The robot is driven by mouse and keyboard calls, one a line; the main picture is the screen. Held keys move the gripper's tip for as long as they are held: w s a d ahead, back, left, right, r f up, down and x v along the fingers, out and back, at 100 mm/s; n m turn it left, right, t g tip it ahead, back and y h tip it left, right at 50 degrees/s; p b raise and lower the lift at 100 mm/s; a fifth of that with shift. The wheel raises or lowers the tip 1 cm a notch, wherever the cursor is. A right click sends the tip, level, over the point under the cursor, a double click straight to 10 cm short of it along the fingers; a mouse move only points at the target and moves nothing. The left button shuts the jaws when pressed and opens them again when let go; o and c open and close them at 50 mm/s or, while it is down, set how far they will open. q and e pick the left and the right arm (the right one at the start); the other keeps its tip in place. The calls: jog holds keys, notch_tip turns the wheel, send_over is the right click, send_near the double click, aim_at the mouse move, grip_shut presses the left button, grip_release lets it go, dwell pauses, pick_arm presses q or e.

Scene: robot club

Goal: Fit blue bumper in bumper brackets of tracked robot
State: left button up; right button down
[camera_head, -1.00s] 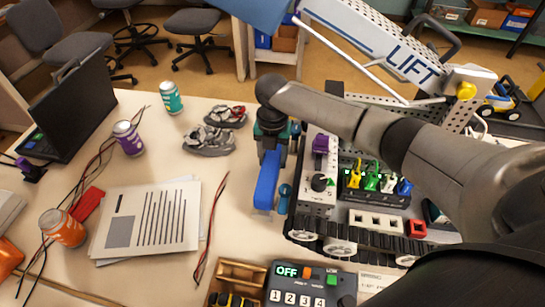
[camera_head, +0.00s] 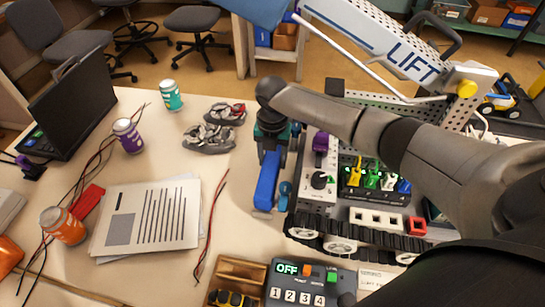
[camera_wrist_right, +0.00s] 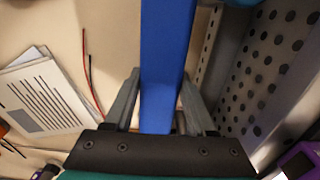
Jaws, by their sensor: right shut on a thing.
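The blue bumper (camera_head: 267,183) is a long bar held along the left side of the tracked robot. In the right wrist view the bumper (camera_wrist_right: 166,60) runs up between the fingers. My right gripper (camera_head: 268,152) is shut on it; its two grey fingers also show in the right wrist view (camera_wrist_right: 160,102). The tracked robot (camera_head: 318,200) has a perforated grey body and black tracks. A blue rounded piece (camera_head: 285,192) shows beside the bumper at the robot's left end; I cannot tell whether they touch. The other bracket area is hidden by my arm. My left gripper is not in view.
A control box reading OFF (camera_head: 312,283) and a wooden tray (camera_head: 240,272) stand in front. Table between papers and bumper is mostly clear.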

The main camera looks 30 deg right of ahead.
jog(key=shift+f, duration=0.65)
dwell(1.0)
jog(key=shift+c, duration=0.7)
grip_release()
jog(key=shift+r+p, duration=3.5)
jog(key=shift+p, duration=0.25)
